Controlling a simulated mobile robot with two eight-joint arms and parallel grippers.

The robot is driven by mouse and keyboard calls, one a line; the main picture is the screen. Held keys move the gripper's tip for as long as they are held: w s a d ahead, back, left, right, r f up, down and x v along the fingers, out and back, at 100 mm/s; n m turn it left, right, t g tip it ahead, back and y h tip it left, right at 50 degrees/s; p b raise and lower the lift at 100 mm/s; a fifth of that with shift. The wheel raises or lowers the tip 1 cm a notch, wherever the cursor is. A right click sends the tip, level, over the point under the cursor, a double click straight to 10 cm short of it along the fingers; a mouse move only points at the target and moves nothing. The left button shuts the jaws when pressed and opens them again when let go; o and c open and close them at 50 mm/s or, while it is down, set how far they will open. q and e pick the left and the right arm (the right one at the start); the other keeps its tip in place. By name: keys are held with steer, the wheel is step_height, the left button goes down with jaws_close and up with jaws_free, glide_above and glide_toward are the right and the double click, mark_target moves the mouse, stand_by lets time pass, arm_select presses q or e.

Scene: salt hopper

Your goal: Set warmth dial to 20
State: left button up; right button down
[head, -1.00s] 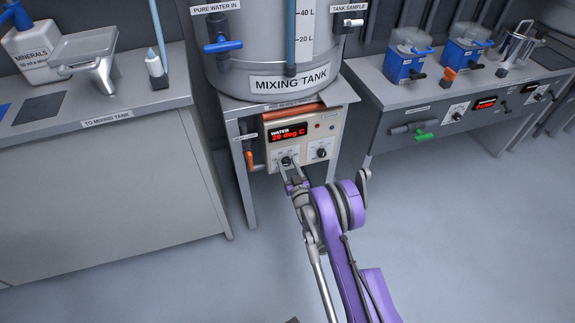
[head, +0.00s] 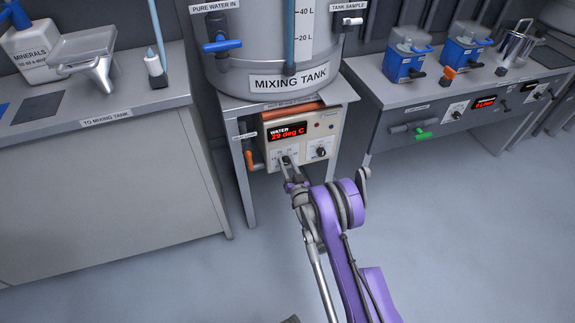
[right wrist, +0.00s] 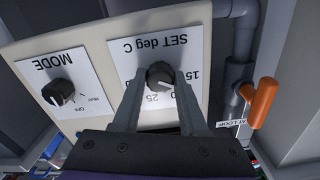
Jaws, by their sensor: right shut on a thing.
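The warmth dial is the dark knob (right wrist: 160,75) on the white "SET deg C" plate (right wrist: 190,47) in the right wrist view. Its scale numbers are partly hidden by my fingers. My right gripper (right wrist: 159,84) is shut on this dial, one finger on each side of it. In the head view my right gripper (head: 287,163) reaches the lower left of the control box (head: 334,128) and covers the dial. The box's red display (head: 287,133) reads "WATER 29 deg C". My left gripper is not in view.
A MODE knob (right wrist: 59,92) sits beside the dial plate. An orange-handled valve (head: 249,160) is on the box's left, also visible in the right wrist view (right wrist: 263,101). The mixing tank (head: 262,65) stands above. Floor in front is clear.

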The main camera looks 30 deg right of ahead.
steer(key=m, duration=0.6)
steer(key=shift+m, duration=0.4)
steer(key=shift+r, duration=0.1)
stand_by(0.3)
steer(key=shift+c, duration=2.2)
jaws_free()
steer(key=shift+w, duration=0.1)
